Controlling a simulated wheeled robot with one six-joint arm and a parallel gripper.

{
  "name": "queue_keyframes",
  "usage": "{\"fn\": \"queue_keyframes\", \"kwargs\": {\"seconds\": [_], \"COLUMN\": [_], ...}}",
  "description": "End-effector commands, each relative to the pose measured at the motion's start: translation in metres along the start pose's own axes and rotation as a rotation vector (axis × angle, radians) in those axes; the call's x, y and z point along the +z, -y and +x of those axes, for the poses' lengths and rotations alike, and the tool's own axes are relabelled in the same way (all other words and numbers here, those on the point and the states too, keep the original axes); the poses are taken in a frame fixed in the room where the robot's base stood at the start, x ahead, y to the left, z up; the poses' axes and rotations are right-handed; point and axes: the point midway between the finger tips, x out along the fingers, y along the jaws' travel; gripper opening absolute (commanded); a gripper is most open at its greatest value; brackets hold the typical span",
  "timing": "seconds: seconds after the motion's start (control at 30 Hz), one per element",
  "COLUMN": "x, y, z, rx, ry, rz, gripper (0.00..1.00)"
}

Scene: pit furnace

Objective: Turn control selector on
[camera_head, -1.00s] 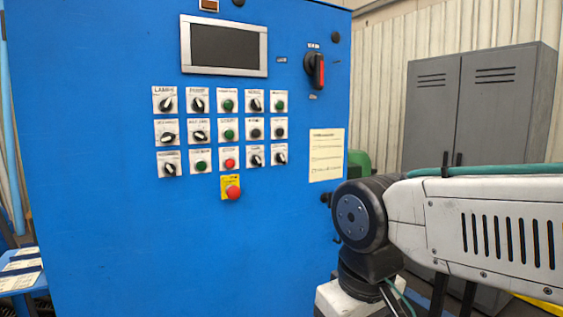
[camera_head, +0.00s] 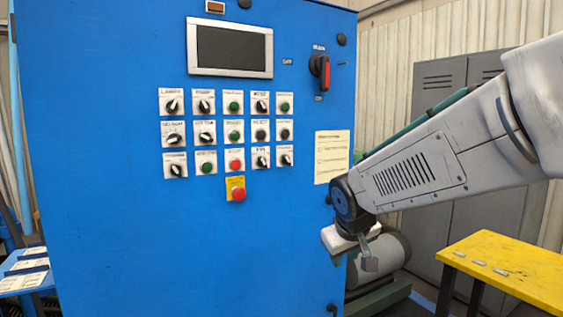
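A blue control cabinet (camera_head: 100,100) fills the left and middle of the head view. On its front is a grid of buttons and black selector knobs on white plates, among them a top-left selector (camera_head: 172,105) and one below it (camera_head: 173,138). The labels are too blurred for me to tell which one is the control selector. A red and black rotary switch (camera_head: 324,72) sits at the upper right of the panel. My gripper (camera_head: 369,262) hangs at the end of my arm, right of the cabinet's front and apart from the knobs. Its fingers are too unclear to read as open or shut.
A red emergency button (camera_head: 238,194) on a yellow plate is below the grid. A dark screen (camera_head: 231,50) is above it. A yellow table (camera_head: 510,265) stands at lower right, a grey locker (camera_head: 430,235) behind my arm. A blue side shelf (camera_head: 22,284) is at lower left.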

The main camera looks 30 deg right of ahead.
Motion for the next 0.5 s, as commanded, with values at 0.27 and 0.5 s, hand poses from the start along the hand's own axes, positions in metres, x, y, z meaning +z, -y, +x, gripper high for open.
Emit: {"fn": "queue_keyframes", "kwargs": {"seconds": [0.27,0.5], "x": [-0.158,-0.237], "y": [-0.050,-0.029], "z": [0.022,-0.036], "rx": [0.088,0.035], "ry": [-0.573,-1.014], "rz": [-0.156,-0.310], "gripper": [0.33,0.33]}}
